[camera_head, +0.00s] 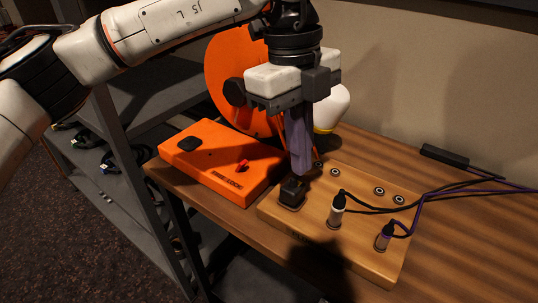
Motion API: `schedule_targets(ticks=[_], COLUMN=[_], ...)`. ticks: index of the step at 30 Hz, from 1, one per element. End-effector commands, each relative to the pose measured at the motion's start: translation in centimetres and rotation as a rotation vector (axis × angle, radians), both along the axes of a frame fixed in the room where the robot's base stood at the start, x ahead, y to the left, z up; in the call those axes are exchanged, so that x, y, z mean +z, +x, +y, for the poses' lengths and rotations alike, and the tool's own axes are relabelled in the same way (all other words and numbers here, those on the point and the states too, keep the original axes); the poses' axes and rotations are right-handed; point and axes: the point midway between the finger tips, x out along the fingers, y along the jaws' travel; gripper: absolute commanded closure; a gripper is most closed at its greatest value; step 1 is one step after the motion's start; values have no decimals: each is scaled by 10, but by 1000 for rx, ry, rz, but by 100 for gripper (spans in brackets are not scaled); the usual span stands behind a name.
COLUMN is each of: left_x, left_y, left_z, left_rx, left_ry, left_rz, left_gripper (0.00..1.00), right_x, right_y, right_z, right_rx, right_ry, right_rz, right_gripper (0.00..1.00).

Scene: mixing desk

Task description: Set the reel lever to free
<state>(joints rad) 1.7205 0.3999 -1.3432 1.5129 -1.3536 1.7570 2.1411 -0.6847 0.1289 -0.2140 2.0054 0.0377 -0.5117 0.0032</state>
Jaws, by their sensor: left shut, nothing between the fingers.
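The orange reel (230,72) stands upright at the back, partly hidden behind my left arm. In front of it is an orange base (208,160) with a small red lever (243,165) on its top, near the right front. A dark label (228,183) is by the front edge, too small to read. My left gripper (300,172) points down with its fingers shut and empty. In the picture it is to the right of the red lever, just above a black block (291,193) on the wooden board. I cannot tell whether the fingertips touch that block. My right gripper is out of view.
The wooden board (362,250) carries two plugged-in jacks (337,210) and several round sockets, with cables running right across the desk (460,240). A white rounded object (333,108) stands behind the gripper. A black bar (444,155) lies near the wall. Grey shelves are at left.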

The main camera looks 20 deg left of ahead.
Motion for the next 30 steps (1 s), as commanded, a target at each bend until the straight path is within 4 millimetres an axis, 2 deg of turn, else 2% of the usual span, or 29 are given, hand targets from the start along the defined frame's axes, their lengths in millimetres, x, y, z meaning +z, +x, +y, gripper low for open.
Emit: schedule_targets(ticks=[1, 3, 7, 16, 20, 23, 30], left_x=[10, 23, 37, 39, 33, 20, -23], left_y=[9, 17, 21, 21, 21, 22, 24], left_z=[24, 50, 75, 77, 78, 80, 86], left_rx=[73, 160, 247, 256, 254, 252, 253], left_ry=[86, 178, 264, 275, 274, 274, 273], left_rz=[-34, -64, -92, -93, -92, -89, -89], left_gripper=[100, 100, 100, 100, 100, 100, 100], right_x=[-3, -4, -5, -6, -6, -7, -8], right_y=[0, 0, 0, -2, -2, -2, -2], right_z=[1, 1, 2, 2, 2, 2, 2], right_rx=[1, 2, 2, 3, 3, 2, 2], right_ry=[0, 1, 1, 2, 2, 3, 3], right_rz=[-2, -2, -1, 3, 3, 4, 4], right_gripper=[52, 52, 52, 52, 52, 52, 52])
